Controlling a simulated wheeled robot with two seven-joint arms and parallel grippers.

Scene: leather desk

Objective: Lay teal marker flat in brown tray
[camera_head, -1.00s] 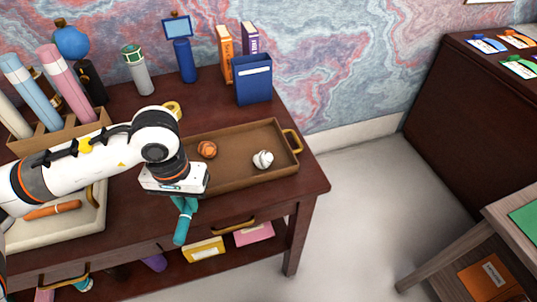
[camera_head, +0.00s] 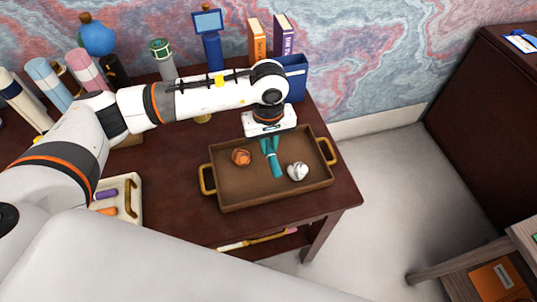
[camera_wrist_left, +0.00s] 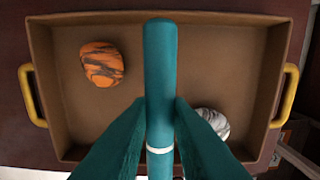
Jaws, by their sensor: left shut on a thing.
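The teal marker (camera_head: 274,164) is held in my left gripper (camera_head: 270,146) over the brown tray (camera_head: 235,203). In the left wrist view the marker (camera_wrist_left: 160,75) lies between the two teal fingers (camera_wrist_left: 160,125), with a white band near the grip. The gripper is shut on it. The brown tray (camera_wrist_left: 200,24) fills that view beneath the marker, with a gold handle at each end. I cannot tell whether the marker touches the tray floor. My right gripper is not in view.
An orange striped ball (camera_head: 241,157) and a white-grey striped ball (camera_head: 298,171) lie in the tray, on either side of the marker. A cream tray (camera_head: 128,213) stands at left. A blue holder (camera_head: 293,77) and books (camera_head: 257,42) stand behind the brown tray.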

